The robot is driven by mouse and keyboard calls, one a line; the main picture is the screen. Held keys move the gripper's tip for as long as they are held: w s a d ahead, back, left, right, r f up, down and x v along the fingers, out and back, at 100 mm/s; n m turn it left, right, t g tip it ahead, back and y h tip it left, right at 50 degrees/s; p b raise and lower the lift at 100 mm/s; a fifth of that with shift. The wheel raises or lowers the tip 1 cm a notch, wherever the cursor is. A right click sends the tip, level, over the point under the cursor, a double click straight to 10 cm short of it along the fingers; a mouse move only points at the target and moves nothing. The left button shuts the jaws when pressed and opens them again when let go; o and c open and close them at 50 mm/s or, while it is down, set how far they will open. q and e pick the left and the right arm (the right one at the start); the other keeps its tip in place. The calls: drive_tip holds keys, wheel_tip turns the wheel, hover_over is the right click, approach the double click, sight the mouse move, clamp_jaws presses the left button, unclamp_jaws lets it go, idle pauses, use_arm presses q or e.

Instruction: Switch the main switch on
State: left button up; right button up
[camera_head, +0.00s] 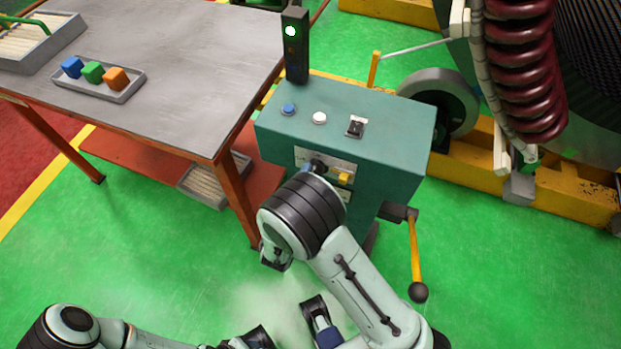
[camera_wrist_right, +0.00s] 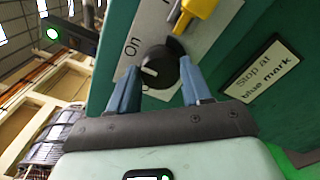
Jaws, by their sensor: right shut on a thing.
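The main switch is a black rotary knob (camera_wrist_right: 158,68) on a pale plate (camera_wrist_right: 207,42) on the front of the green control box (camera_head: 400,140). A white mark shows on the left of the knob, and the word "On" is printed just up and left of it. My right gripper (camera_wrist_right: 155,88) has its blue fingers on both sides of the knob, shut on it. In the head view my right gripper (camera_head: 312,168) is at the plate, and my arm partly hides it.
A yellow handle (camera_wrist_right: 200,12) sits beside the knob. The box top carries a blue button (camera_head: 288,109), a white button (camera_head: 319,118) and a black switch (camera_head: 355,127). A signal tower (camera_head: 295,50) shows a lit top lamp. A table (camera_head: 190,50) stands left; a yellow-handled crank (camera_head: 414,250) sticks out right.

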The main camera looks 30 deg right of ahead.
drive_tip(key=o, duration=1.1)
drive_tip(key=shift+c, duration=0.2)
drive_tip(key=shift+a, duration=0.15)
drive_tip(key=v, duration=1.3)
drive_tip(key=shift+s, duration=0.2)
